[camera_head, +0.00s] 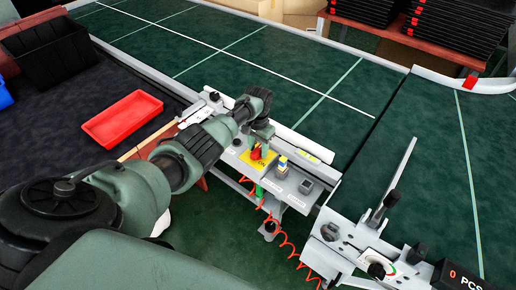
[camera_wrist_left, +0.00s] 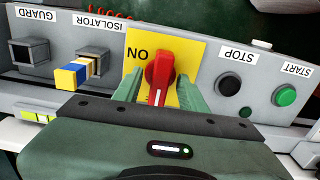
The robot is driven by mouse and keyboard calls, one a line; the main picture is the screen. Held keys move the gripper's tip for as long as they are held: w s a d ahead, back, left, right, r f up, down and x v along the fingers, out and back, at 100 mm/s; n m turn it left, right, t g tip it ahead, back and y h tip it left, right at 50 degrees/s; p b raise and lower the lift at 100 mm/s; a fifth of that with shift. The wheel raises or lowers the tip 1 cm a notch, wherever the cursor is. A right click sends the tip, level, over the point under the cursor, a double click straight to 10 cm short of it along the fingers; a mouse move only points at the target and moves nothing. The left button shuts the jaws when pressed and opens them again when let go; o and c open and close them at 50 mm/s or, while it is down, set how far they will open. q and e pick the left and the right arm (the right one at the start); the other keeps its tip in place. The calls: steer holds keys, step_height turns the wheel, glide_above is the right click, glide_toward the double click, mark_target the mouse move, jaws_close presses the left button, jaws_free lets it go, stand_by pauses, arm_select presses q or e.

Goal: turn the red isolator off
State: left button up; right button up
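The red isolator (camera_wrist_left: 159,72) is a rotary knob on a yellow plate (camera_wrist_left: 190,50), with an upside-down "ON" beside it in the left wrist view. Its handle stands nearly upright in that view, with a white mark at the lower end. My left gripper (camera_wrist_left: 160,80) is open, with one green finger on each side of the knob; yellow shows between fingers and knob, and I cannot tell whether either touches. In the head view, the isolator (camera_head: 256,152) sits on the grey control panel, just below my left gripper (camera_head: 261,142). My right gripper is not in view.
Beside the isolator are a blue, yellow and white plug (camera_wrist_left: 78,72), a guard socket (camera_wrist_left: 28,55), a black stop button (camera_wrist_left: 229,84) and a green start button (camera_wrist_left: 286,95). A red tray (camera_head: 122,117) and black crate (camera_head: 45,50) are at left. The green conveyor (camera_head: 290,60) lies behind.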

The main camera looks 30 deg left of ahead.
mark_target(258, 149)
arm_select(q)
step_height(258, 149, up, 8)
steer(key=shift+f+p, duration=0.15)
steer(key=shift+p, duration=0.25)
stand_by(0.6)
